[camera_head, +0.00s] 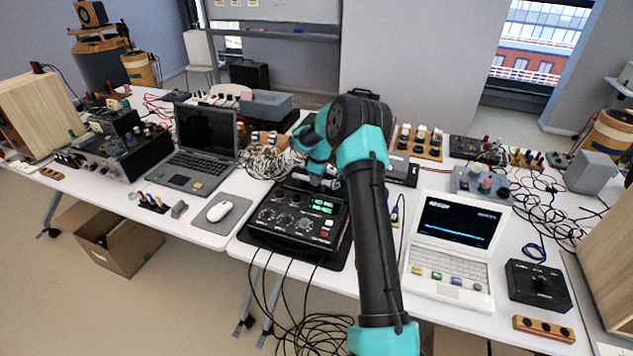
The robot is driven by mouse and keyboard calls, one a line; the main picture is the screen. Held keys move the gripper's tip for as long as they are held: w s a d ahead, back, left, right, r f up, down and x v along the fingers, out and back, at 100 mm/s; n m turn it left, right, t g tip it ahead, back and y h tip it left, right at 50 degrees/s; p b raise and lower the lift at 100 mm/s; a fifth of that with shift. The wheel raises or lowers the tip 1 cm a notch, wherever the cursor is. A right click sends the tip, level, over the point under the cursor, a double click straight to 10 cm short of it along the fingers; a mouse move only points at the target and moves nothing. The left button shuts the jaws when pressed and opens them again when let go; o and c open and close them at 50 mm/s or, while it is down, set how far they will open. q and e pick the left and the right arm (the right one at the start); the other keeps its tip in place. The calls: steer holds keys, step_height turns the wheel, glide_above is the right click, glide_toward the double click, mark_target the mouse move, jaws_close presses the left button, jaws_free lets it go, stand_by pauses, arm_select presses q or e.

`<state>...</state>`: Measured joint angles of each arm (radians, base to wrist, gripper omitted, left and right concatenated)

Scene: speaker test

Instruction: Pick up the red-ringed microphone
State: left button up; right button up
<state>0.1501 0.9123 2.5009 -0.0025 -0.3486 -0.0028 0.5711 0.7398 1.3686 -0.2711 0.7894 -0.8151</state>
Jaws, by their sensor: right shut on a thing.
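My right gripper (324,184) points down just over the back of a black control box (296,221) with green readouts. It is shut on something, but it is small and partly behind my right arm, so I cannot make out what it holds. I cannot pick out a red-ringed microphone. A wooden rack (433,154) with several dark and pale upright pieces, possibly microphones, stands right of my arm. My left gripper is not in view.
A dark laptop (207,131) and a white mouse (219,211) are at left. A white laptop (455,232) stands at right, near a black box (538,286). Loose cables (545,197) crowd the right side. Wooden speakers (38,114) stand at both ends.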

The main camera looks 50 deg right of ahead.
steer(key=shift+r, duration=0.15)
jaws_close()
step_height(320, 180, up, 3)
steer(key=shift+r, duration=0.15)
steer(key=s+a, duration=0.3)
steer(key=a, duration=0.1)
steer(key=s+a+r, duration=0.1)
steer(key=s+a, duration=0.6)
steer(key=a, duration=0.1)
steer(key=shift+s+r, duration=0.25)
steer(key=shift+s, duration=0.05)
steer(key=shift+s, duration=0.1)
